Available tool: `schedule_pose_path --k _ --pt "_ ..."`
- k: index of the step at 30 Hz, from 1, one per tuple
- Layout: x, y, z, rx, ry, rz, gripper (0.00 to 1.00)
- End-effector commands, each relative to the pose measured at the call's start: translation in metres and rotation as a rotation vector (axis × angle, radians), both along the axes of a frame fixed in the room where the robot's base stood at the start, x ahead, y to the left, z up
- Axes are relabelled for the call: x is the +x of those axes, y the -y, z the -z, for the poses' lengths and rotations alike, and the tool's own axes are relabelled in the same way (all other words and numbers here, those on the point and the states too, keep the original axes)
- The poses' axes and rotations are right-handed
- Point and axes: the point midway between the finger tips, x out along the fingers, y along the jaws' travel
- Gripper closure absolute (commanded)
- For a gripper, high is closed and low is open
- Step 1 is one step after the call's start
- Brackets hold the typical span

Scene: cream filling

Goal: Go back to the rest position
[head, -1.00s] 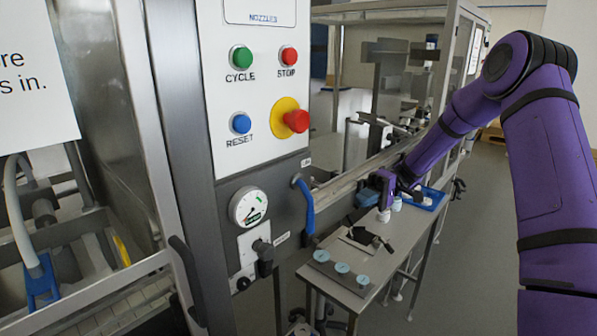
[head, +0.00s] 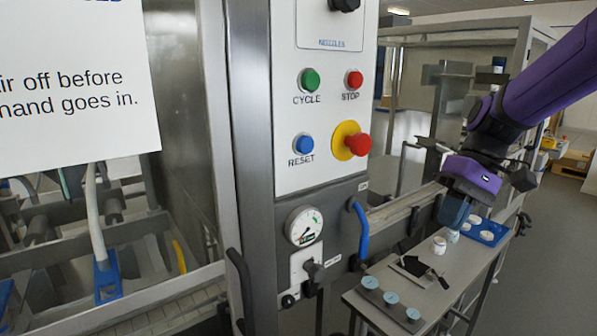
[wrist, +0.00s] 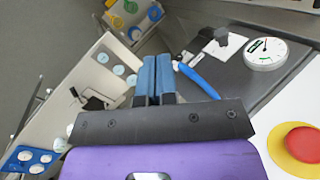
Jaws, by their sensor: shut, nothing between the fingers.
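My gripper (head: 456,209) shows in the head view at the end of my purple arm, above the far part of the side table. In the wrist view its two blue fingers (wrist: 155,80) are pressed together with nothing between them. It is clear of the table and of the small jars (head: 438,246) below it.
The panel (head: 325,110) has a red emergency stop (head: 357,144), which also shows in the wrist view (wrist: 303,144), a gauge (head: 304,226) and a blue-handled lever (head: 360,228). The side table (head: 410,277) holds a block with several discs (head: 391,298) and a blue tray (head: 487,232).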

Motion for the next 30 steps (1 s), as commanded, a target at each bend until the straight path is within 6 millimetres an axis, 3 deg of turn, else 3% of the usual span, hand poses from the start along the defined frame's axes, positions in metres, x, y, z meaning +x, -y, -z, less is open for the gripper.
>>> schedule_pose_path --k 9,21,30 --pt "-0.061 0.009 -0.03 -0.226 0.209 0.101 1.0" --pt "-0.13 0.029 -0.051 -0.383 0.515 0.26 1.0" --pt "-0.156 0.039 -0.054 -0.408 0.657 0.336 1.0"
